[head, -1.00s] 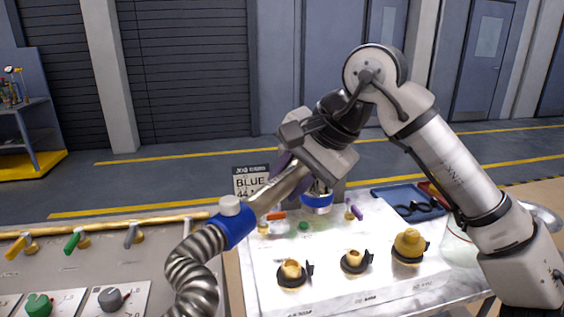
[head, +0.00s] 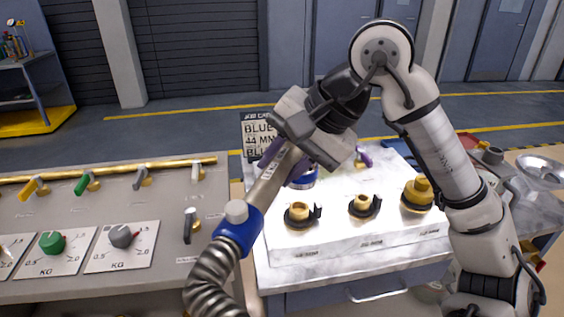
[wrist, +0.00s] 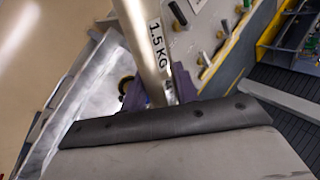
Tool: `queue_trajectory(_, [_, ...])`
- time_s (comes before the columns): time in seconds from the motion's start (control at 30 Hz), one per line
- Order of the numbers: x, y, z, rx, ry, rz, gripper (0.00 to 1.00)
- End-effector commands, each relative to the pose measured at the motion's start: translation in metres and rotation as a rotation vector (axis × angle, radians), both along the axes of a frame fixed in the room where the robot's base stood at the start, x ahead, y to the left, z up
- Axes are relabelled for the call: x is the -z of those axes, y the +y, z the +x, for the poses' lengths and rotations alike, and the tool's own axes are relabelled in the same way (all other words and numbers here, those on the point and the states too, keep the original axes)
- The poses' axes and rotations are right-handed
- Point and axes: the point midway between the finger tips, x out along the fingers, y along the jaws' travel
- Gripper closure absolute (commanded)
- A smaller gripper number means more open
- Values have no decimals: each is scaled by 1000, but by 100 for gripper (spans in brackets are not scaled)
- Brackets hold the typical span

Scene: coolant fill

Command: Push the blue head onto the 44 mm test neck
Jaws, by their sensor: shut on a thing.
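My gripper (head: 285,160) is shut on the metal tube of the blue head (head: 303,180). The blue mouth shows just under the gripper, partly hidden by it, behind the left neck in the picture. The tube runs down left to a blue collar (head: 238,230) with a white cap and a ribbed hose. In the wrist view the tube (wrist: 145,35), marked 1.5 KG, lies between purple fingers (wrist: 158,95). Three brass necks stand on the white bench: left (head: 300,213), middle (head: 363,204) and right (head: 418,192), the largest. Their size labels are too small to read.
A card (head: 257,133) reading BLUE 44 MM stands behind the gripper. A grey panel (head: 110,205) with coloured levers and dials is at left. A purple lever (head: 363,158) stands behind the necks. A metal bowl (head: 540,172) is at far right.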

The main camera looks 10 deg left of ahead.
Motion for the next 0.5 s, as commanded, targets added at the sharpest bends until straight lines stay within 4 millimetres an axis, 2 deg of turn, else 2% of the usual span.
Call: queue_trajectory(0.5, [34, 0, 0, 1, 1, -3, 100])
